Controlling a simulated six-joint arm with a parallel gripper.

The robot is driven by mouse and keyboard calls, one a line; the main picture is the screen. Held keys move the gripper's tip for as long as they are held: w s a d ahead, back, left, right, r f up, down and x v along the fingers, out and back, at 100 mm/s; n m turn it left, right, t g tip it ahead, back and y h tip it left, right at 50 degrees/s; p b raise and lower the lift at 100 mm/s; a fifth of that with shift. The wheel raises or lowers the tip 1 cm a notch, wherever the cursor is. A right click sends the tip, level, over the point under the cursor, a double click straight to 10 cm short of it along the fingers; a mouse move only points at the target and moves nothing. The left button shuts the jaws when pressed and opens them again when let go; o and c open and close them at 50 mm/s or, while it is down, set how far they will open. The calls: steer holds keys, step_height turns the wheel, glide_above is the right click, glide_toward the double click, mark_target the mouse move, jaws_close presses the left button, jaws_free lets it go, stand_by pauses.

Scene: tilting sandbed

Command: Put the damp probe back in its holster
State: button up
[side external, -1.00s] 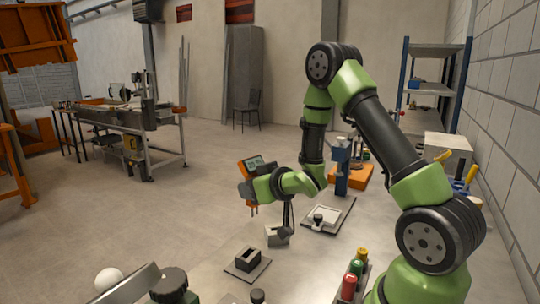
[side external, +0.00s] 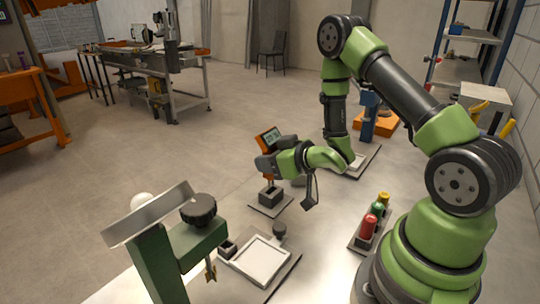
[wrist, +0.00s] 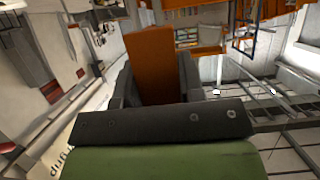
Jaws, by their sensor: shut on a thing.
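The damp probe (side external: 269,139) is an orange meter with a small lit screen, held upright. My gripper (side external: 266,162) is shut on its body. The holster (side external: 271,196) is a dark block with an opening on top, on a grey base plate. The probe's lower end is directly over the holster's top; I cannot tell whether its tips are inside the opening. In the wrist view the probe's orange back (wrist: 155,62) stands between the grey fingers of my gripper (wrist: 156,85), and the holster is hidden.
In front stands a green post with a tilted metal plate (side external: 150,215) and dark knob (side external: 198,208). A white-framed tray (side external: 256,260) lies to its right. Red, green and yellow capped items (side external: 371,222) stand near my base. Another tray and blue stand (side external: 369,115) are behind.

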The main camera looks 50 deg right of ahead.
steer(key=shift+f, duration=0.4)
stand_by(0.8)
steer(key=shift+f, duration=1.5)
steer(key=shift+f, duration=0.1)
steer(key=o, duration=0.9)
steer(key=shift+o, duration=0.2)
steer(key=shift+s, duration=0.15)
